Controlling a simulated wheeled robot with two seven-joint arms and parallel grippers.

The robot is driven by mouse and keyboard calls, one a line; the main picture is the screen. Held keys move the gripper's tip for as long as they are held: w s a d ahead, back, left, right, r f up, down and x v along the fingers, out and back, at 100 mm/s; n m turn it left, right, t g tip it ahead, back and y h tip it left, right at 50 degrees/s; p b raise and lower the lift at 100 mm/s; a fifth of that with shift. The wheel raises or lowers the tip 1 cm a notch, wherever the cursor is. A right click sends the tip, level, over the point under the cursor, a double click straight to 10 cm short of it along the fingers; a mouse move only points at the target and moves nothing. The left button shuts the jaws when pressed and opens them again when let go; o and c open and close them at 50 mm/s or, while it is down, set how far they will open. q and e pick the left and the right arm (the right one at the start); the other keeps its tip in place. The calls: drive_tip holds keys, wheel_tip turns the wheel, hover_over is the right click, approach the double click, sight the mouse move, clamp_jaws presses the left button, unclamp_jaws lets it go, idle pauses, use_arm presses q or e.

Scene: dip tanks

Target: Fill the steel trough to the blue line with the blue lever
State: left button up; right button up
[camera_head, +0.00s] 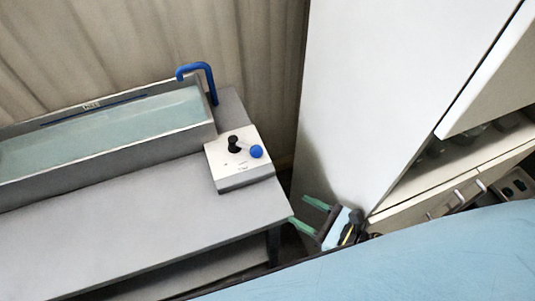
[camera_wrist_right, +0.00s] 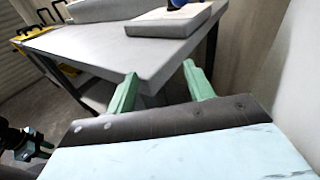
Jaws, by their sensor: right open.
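The steel trough (camera_head: 108,149) stands on the grey bench at the left in the head view, with pale blue-green water (camera_head: 110,125) in it. A dark blue line (camera_head: 100,108) runs along its inner back wall, above the water. A blue spout (camera_head: 207,77) arches at its right end. A white control box (camera_head: 238,171) in front of the spout carries a black knob and a lever with a round blue end (camera_head: 256,152). My right gripper (camera_head: 305,213) is open and empty beside the bench's right corner, apart from the box. My left gripper is not in the head view.
The grey bench (camera_head: 140,225) has bare top in front of the trough. A white cabinet (camera_head: 375,90) with an open compartment stands close on the right, leaving a narrow gap beside the bench. A pleated curtain (camera_head: 130,40) hangs behind.

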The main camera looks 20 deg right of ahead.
drive_tip(key=w+a+r+t, duration=0.1)
drive_tip(key=w+a+r, duration=0.2)
drive_tip(key=w+r, duration=0.5)
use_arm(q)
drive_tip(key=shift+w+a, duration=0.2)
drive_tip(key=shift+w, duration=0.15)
use_arm(e)
drive_tip(key=s+d+r+y, duration=0.1)
drive_tip(key=s+d+r, duration=0.1)
drive_tip(key=s, duration=0.5)
drive_tip(key=shift+s+d+n+g, duration=0.3)
drive_tip(key=shift+s+d+g, duration=0.1)
drive_tip(key=shift+d, duration=0.15)
drive_tip(key=shift+f, duration=0.1)
